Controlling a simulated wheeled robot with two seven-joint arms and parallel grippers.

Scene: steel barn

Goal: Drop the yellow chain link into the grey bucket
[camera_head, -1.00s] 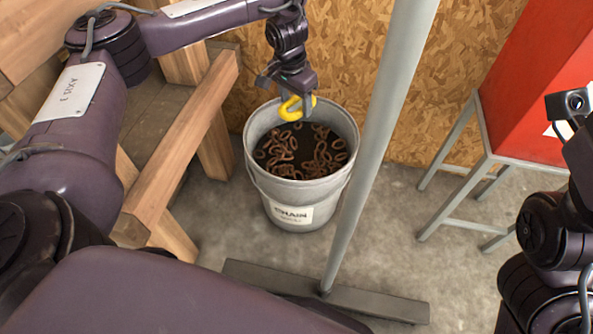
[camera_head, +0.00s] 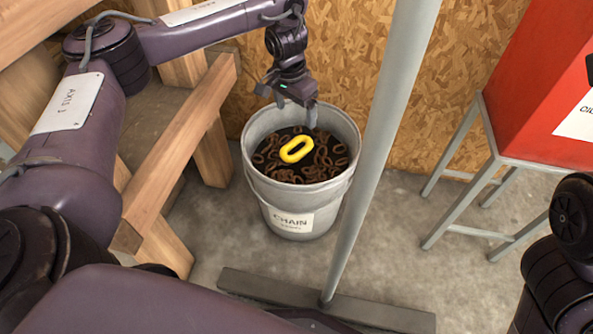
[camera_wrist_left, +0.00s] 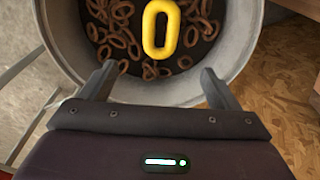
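The yellow chain link (camera_head: 296,149) is inside the opening of the grey bucket (camera_head: 305,190), over the brown links there; I cannot tell if it touches them. In the left wrist view the yellow link (camera_wrist_left: 161,29) lies beyond my fingertips, clear of both, with the bucket's rim (camera_wrist_left: 165,92) around it. My left gripper (camera_head: 297,112) is above the bucket's back part, open and empty; its two fingers stand wide apart in the left wrist view (camera_wrist_left: 158,82). My right arm shows at the right edge of the head view, but its gripper is out of view.
A grey upright pole (camera_head: 372,150) on a flat foot stands just right of the bucket. A wooden frame (camera_head: 185,150) is on the left. A red cabinet (camera_head: 545,90) on grey legs stands at the right. A chipboard wall is behind.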

